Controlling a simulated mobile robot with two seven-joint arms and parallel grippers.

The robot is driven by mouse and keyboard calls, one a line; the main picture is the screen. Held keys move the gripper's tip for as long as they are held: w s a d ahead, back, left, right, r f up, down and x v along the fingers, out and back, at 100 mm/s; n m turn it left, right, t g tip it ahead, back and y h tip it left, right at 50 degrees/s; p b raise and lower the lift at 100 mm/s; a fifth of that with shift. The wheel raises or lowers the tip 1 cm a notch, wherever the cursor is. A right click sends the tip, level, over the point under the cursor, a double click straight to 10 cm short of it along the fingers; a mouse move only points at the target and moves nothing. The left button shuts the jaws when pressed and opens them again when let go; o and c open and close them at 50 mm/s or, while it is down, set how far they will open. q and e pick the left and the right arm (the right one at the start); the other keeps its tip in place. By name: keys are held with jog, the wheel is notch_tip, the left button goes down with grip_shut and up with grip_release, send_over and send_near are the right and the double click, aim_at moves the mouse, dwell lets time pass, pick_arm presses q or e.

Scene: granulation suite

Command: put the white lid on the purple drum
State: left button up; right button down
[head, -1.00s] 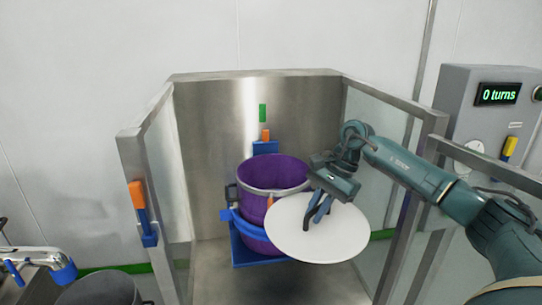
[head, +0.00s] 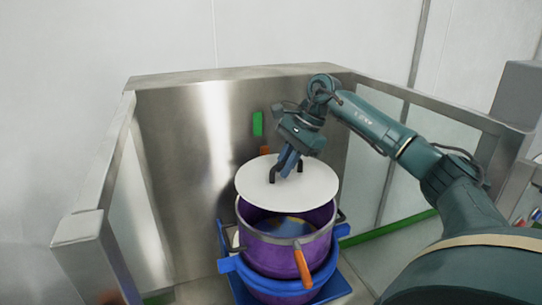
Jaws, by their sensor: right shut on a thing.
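The purple drum (head: 270,252) stands in a blue cradle (head: 232,268) inside the metal enclosure. Its mouth is partly uncovered at the front, and an orange-handled part (head: 303,268) is at its front rim. The white lid (head: 262,192) is a flat disc held above the back part of the drum's mouth. It is set back from the drum's centre and appears apart from the rim. My right gripper (head: 287,172) is shut on the lid's dark handle on top. My left gripper is not in view.
The enclosure has a steel back wall (head: 185,130) and side walls with clear panels, the left wall ending in a thick post (head: 80,228). A green and orange latch (head: 258,124) is on the back wall. A green strip (head: 395,235) runs along the floor at right.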

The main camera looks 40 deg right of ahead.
aim_at(286, 180)
jog(key=shift+s+f+b, duration=0.2)
jog(key=shift+f+b, duration=0.65)
notch_tip(286, 180, down, 3)
jog(key=shift+r+b, duration=0.15)
jog(key=shift+b, duration=1.05)
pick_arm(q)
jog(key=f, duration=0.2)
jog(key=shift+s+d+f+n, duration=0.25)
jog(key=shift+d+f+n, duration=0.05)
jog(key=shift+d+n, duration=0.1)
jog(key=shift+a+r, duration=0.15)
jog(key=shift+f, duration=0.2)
pick_arm(e)
jog(key=shift+f, duration=0.25)
pick_arm(q)
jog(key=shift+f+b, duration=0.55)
jog(key=shift+b, duration=0.05)
pick_arm(e)
jog(key=shift+f, duration=0.9)
jog(key=c, duration=1.4)
grip_release()
jog(key=shift+o, duration=0.2)
